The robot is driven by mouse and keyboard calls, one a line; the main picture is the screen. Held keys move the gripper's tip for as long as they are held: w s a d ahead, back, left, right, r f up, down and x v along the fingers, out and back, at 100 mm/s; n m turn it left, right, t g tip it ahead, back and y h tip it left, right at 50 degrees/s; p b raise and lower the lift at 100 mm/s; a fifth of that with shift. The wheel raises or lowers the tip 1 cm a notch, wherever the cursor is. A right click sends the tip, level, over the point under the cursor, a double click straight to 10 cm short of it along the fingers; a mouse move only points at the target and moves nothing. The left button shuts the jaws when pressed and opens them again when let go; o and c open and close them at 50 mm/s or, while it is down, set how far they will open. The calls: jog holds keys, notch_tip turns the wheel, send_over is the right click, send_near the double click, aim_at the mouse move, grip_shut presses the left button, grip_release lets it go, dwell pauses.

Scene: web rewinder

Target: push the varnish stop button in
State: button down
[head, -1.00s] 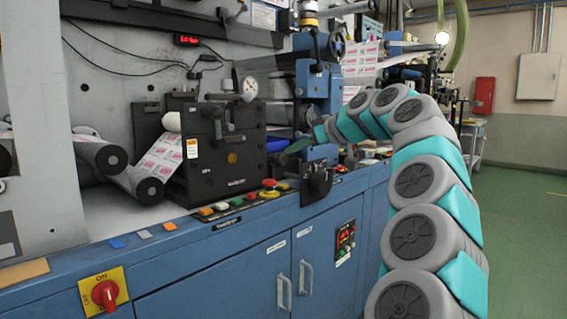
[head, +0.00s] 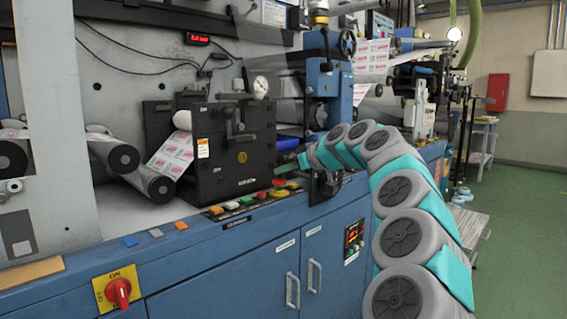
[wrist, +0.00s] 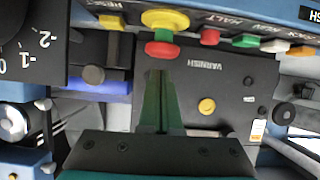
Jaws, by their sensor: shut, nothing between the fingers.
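The red mushroom button (head: 278,183) stands on a yellow base at the right end of the button row on the blue console. It also shows in the wrist view (wrist: 163,48), at top centre, with its yellow base behind it. I take it for the varnish stop button; its own label cannot be read. My gripper (wrist: 160,73) is shut and empty, its green fingers pointing at the red cap with a small gap in the picture. In the head view, my gripper (head: 280,169) is just above the button. Whether they touch cannot be told.
Small red (wrist: 209,37), green (wrist: 245,41) and white (wrist: 275,46) buttons sit beside the mushroom button. The black varnish unit (head: 235,150) stands behind the row. A dark dial (head: 325,185) is close on the right.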

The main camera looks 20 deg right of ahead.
jog(key=shift+f, duration=0.35)
jog(key=shift+f, duration=0.1)
